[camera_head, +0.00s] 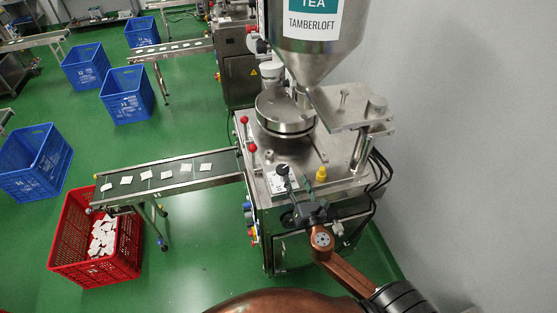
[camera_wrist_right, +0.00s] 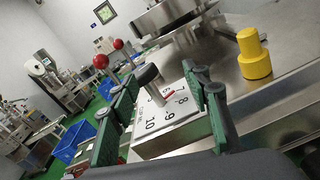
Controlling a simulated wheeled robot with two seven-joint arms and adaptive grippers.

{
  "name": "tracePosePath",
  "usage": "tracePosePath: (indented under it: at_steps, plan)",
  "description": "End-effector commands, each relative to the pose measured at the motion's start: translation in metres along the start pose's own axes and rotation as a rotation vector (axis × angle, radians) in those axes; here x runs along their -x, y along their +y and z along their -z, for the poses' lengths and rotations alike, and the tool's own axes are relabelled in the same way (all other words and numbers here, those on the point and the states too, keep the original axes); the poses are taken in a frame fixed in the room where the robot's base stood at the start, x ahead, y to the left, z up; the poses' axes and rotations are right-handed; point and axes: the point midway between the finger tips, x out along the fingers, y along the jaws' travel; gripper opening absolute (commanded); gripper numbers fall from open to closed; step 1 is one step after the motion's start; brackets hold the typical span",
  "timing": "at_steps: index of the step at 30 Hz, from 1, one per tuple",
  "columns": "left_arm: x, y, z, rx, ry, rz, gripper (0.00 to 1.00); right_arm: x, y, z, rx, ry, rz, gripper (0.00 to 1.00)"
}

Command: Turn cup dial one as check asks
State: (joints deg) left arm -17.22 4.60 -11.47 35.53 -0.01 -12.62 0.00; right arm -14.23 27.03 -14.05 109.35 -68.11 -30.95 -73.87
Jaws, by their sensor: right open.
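The dial shows in the head view as a black knob (camera_head: 282,169) on a white number plate (camera_head: 281,184), on top of the steel tea machine. In the right wrist view the black knob (camera_wrist_right: 147,75) stands over the plate (camera_wrist_right: 168,122), where 7, 8, 9 and 10 can be read. A short red pointer (camera_wrist_right: 168,94) lies near the 7; its exact reading is unclear. My right gripper (camera_head: 297,203) is open at the plate's near side. In the wrist view its green fingers (camera_wrist_right: 155,98) stand apart on either side of the dial, not closed on it. My left gripper is not in view.
A yellow knob (camera_head: 321,174) stands right of the dial. Red ball levers (camera_head: 253,147) are at the machine's left edge. A round steel lid (camera_head: 286,112) and hopper (camera_head: 315,40) rise behind. A conveyor (camera_head: 215,170) runs left above a red crate (camera_head: 70,240).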

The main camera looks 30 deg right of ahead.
Motion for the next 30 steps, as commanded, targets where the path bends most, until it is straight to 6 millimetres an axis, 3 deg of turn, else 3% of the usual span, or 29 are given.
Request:
tracePosePath:
  at_steps: [3, 6, 11, 21, 30]
  plan:
    - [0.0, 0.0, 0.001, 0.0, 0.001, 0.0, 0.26, -0.008, 0.02, 0.006, 0.203, -0.01, -0.082, 0.44]
    - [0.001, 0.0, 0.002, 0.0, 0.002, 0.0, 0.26, -0.014, 0.027, 0.008, 0.263, -0.014, -0.106, 0.44]
    - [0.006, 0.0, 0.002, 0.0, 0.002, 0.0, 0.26, -0.034, 0.03, 0.007, 0.266, -0.015, -0.108, 0.44]
    - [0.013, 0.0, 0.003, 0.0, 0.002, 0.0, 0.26, -0.099, 0.036, 0.008, 0.262, -0.015, -0.105, 0.44]
    - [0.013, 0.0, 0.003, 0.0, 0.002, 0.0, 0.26, -0.127, 0.038, 0.009, 0.26, -0.014, -0.105, 0.44]
